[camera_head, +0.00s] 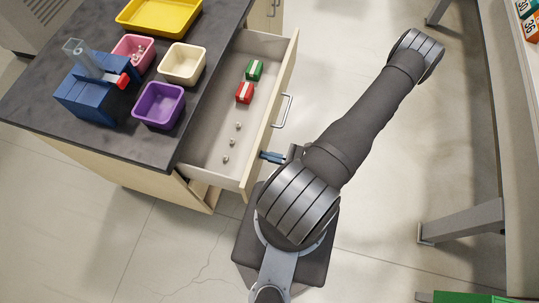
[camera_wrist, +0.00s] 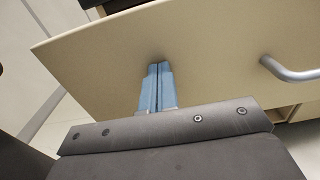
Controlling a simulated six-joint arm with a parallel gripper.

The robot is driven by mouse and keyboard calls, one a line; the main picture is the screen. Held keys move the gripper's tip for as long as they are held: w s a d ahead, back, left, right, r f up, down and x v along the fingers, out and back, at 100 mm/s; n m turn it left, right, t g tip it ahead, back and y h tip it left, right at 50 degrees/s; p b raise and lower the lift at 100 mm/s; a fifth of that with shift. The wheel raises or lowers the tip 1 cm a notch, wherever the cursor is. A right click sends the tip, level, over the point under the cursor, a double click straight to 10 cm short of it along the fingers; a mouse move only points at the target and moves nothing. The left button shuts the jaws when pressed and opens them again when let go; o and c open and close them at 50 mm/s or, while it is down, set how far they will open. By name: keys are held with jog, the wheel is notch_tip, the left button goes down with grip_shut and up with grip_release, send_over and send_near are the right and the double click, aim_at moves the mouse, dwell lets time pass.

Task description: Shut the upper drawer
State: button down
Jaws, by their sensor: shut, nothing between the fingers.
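The upper drawer (camera_head: 211,148) is pulled well out from the cabinet under the dark worktop. Its pale wooden front also fills much of the wrist view (camera_wrist: 210,50). A grey bar handle (camera_head: 284,110) is on that front, and in the wrist view the handle (camera_wrist: 288,70) is right of my fingers. My gripper (camera_head: 271,157) is shut and empty, at the outer face of the drawer front near its lower end in the head view. In the wrist view the blue fingertips (camera_wrist: 159,68) are together and point at the front panel; I cannot tell whether they touch it.
Inside the drawer are a green block (camera_head: 255,70), a red block (camera_head: 244,93) and several small round pieces. The worktop (camera_head: 60,140) holds yellow, pink, cream and purple bins and a blue device (camera_head: 88,97). A grey table leg (camera_head: 462,222) stands right; open floor lies between.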

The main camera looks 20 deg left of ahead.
jog(key=a, duration=2.2)
jog(key=shift+a, duration=0.25)
jog(key=shift+a+r, duration=0.1)
jog(key=shift+r, duration=0.05)
jog(key=d, duration=1.4)
jog(key=shift+d, duration=0.35)
jog(key=shift+a, duration=0.15)
jog(key=a, duration=1)
jog(key=shift+a, duration=0.2)
dwell(0.4)
